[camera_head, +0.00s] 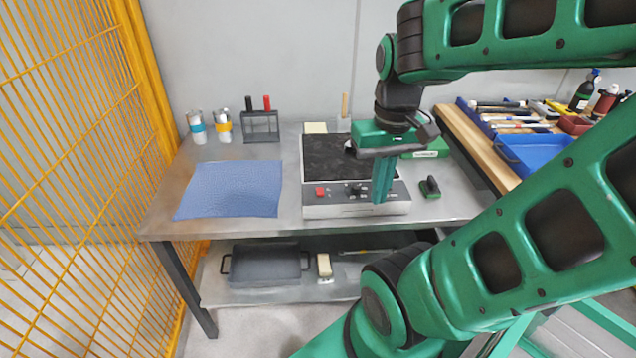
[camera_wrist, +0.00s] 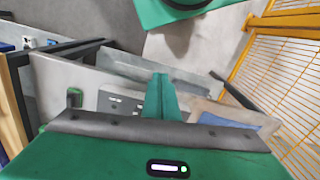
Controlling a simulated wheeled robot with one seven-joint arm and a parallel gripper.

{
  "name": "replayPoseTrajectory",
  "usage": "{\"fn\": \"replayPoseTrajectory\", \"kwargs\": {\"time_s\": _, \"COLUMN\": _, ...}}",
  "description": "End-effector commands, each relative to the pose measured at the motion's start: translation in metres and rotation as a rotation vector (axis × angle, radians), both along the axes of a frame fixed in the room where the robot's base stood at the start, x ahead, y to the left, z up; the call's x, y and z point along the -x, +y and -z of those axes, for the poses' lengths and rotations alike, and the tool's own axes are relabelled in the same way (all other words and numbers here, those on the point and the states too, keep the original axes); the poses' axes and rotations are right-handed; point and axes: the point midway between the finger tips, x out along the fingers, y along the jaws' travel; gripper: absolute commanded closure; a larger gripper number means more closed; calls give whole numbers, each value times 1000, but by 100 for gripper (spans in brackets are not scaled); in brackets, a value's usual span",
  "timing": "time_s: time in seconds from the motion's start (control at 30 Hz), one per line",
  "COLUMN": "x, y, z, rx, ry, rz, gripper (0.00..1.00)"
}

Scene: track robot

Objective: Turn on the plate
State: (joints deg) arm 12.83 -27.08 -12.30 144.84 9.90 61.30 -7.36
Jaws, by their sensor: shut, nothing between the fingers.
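In the wrist view, the fingers (camera_wrist: 160,97) stand in front of the panel (camera_wrist: 118,103), and the red switch cannot be made out.
A blue cloth (camera_head: 230,189) lies left of the plate. A wooden bench with blue trays (camera_head: 535,154) is at right; a yellow mesh fence (camera_head: 70,150) is at left.

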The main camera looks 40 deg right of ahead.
Motion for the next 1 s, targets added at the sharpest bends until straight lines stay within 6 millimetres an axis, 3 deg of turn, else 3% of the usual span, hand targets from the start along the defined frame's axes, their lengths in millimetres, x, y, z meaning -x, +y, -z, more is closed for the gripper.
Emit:
{"fn": "replayPoseTrajectory", "kwargs": {"time_s": 0.23, "x": -88, "y": -12, "z": -21, "rx": -33, "ry": 28, "rz": -552, "gripper": 100}}
{"fn": "replayPoseTrajectory", "kwargs": {"time_s": 0.4, "x": -151, "y": -17, "z": -25, "rx": -70, "ry": 33, "rz": -974, "gripper": 100}}
{"fn": "replayPoseTrajectory", "kwargs": {"time_s": 0.5, "x": -178, "y": -19, "z": -23, "rx": -92, "ry": 31, "rz": -1168, "gripper": 100}}
{"fn": "replayPoseTrajectory", "kwargs": {"time_s": 0.7, "x": -208, "y": -20, "z": -20, "rx": -115, "ry": 23, "rz": -1385, "gripper": 100}}
{"fn": "replayPoseTrajectory", "kwargs": {"time_s": 1.0, "x": -212, "y": -20, "z": -19, "rx": -120, "ry": 21, "rz": -1418, "gripper": 100}}
